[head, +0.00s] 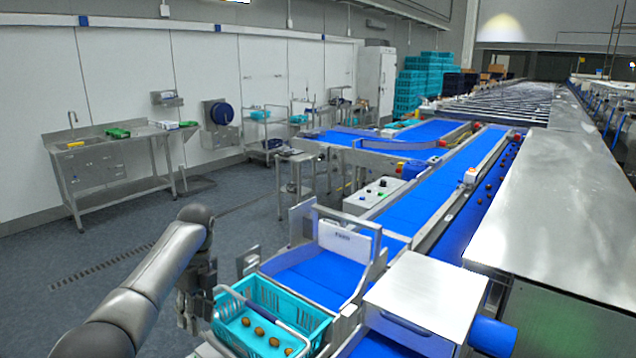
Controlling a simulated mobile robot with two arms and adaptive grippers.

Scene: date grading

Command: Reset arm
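My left arm reaches in from the lower left. Its dark gripper (188,318) hangs downward just left of the teal crate (318,330). I cannot make out whether its fingers are apart or together, and nothing clearly shows between them. A light metal bar crosses over the crate. My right gripper is not in view.
A blue conveyor belt (408,212) runs away behind the crate, with a grey control box (372,196) beside it. A white box (425,296) and a steel cover (560,190) stand to the right. Open floor (120,235) lies left, before a steel sink table.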

